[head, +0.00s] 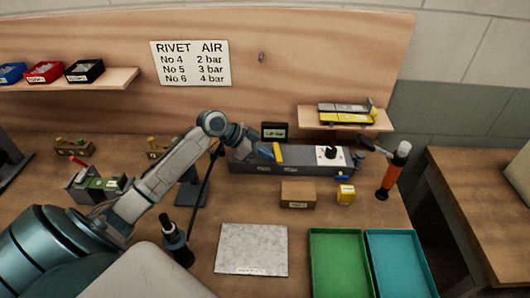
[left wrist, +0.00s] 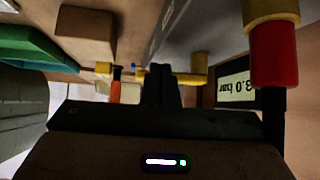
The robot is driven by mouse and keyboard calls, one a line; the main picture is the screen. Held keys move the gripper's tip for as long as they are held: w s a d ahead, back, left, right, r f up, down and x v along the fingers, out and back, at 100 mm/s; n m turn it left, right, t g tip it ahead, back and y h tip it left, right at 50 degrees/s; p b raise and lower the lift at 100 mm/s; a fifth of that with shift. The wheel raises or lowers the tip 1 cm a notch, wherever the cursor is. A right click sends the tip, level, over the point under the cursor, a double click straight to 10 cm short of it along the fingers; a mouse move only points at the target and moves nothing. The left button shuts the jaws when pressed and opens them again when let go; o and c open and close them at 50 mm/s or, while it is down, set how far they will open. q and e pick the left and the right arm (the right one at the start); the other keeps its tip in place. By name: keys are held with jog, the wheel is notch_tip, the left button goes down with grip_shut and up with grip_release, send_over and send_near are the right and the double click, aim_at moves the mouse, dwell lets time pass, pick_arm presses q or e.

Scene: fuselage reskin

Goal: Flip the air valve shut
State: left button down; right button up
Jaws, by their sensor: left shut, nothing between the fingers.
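The air valve's yellow lever (head: 278,153) stands on the left part of a long grey unit (head: 300,167) at the back of the bench. My left gripper (head: 266,152) is just left of the lever, with its fingers shut and nothing between them. In the left wrist view the shut fingers (left wrist: 161,84) point at the yellow lever (left wrist: 190,79), which is partly hidden behind them. I cannot tell whether they touch it. A small display (head: 274,131) behind the unit reads 3.0 bar, upside down, in the left wrist view (left wrist: 238,88). My right gripper is not in view.
A white dial plate with a black knob (head: 330,154) is on the unit's right part. A cardboard box (head: 298,194), yellow box (head: 345,194) and orange-handled tool (head: 387,180) stand nearby. A red-and-yellow cylinder (left wrist: 273,55) is close to the left wrist camera.

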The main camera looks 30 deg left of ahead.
aim_at(277, 157)
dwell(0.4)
pick_arm(q)
jog(key=shift+d+n+p, duration=0.25)
jog(key=shift+n+p, duration=0.05)
jog(key=shift+p, duration=0.05)
jog(key=shift+t+y, duration=0.3)
jog(key=shift+d, duration=0.1)
jog(key=shift+w+d+n+t+y+p, duration=0.25)
jog(key=shift+d+n+y+p, duration=0.05)
jog(key=shift+d+n+p, duration=0.35)
jog(key=shift+w+d+n+t+y+p, duration=0.3)
jog(key=shift+d+n+p, duration=0.2)
jog(key=shift+d+n, duration=0.1)
jog(key=shift+a, duration=0.15)
